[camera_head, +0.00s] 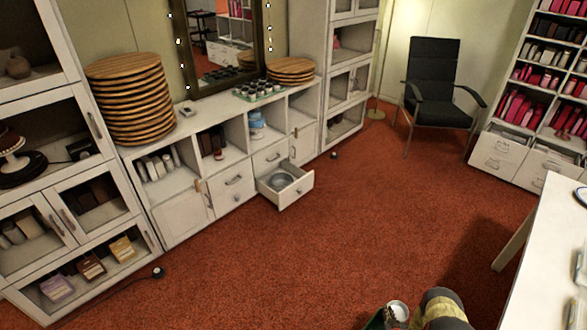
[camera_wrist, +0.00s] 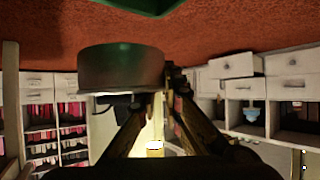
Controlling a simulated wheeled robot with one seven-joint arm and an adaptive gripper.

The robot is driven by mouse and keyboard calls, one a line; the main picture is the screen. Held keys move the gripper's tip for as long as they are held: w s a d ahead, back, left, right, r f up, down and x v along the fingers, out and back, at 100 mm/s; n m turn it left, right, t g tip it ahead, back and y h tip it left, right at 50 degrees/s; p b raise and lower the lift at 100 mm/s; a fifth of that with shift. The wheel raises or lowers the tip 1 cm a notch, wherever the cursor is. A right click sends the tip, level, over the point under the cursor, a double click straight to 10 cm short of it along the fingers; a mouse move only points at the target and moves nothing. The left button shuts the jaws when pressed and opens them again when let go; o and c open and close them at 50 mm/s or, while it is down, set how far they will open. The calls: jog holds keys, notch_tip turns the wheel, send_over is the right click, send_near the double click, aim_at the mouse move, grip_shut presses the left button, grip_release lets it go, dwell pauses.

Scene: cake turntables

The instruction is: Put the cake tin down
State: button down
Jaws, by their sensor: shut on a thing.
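The cake tin (camera_wrist: 120,68) is a round, grey metal tin. It shows large in the wrist view, which is upside down relative to the room. My gripper (camera_wrist: 166,86) is shut on the tin, with its fingertips at the tin's side. The tin is off the floor, with orange carpet showing beyond it. In the head view only part of my arm shows at the bottom edge, and I cannot clearly make out the tin there.
An open drawer (camera_head: 287,188) in the low white cabinet (camera_head: 180,216) holds a round metal dish (camera_head: 281,181). Stacked wooden turntables (camera_head: 132,100) stand on the cabinet. A white table (camera_head: 545,265) is at right, a black chair (camera_head: 434,85) at the back. The carpet (camera_head: 310,255) between is clear.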

jog(key=w+a+r+y, duration=0.1)
jog(key=w+a+r, duration=0.3)
jog(key=r, duration=0.5)
jog(key=w+a+r+n, duration=0.1)
jog(key=a+r, duration=0.5)
jog(key=r, duration=0.3)
jog(key=w+a+r+y, duration=0.1)
jog(key=w+a+r, duration=0.3)
jog(key=r, duration=0.6)
jog(key=s+a+r, duration=0.6)
jog(key=a+r, duration=0.2)
jog(key=r, duration=0.2)
jog(key=s+a+r+n+p, duration=0.1)
jog(key=s+a+r, duration=0.6)
jog(key=r, duration=0.3)
jog(key=shift+a+r+n+y+p, duration=0.25)
jog(key=shift+a+n+y+p, duration=0.05)
jog(key=shift+a+y, duration=0.1)
jog(key=shift+f, duration=0.1)
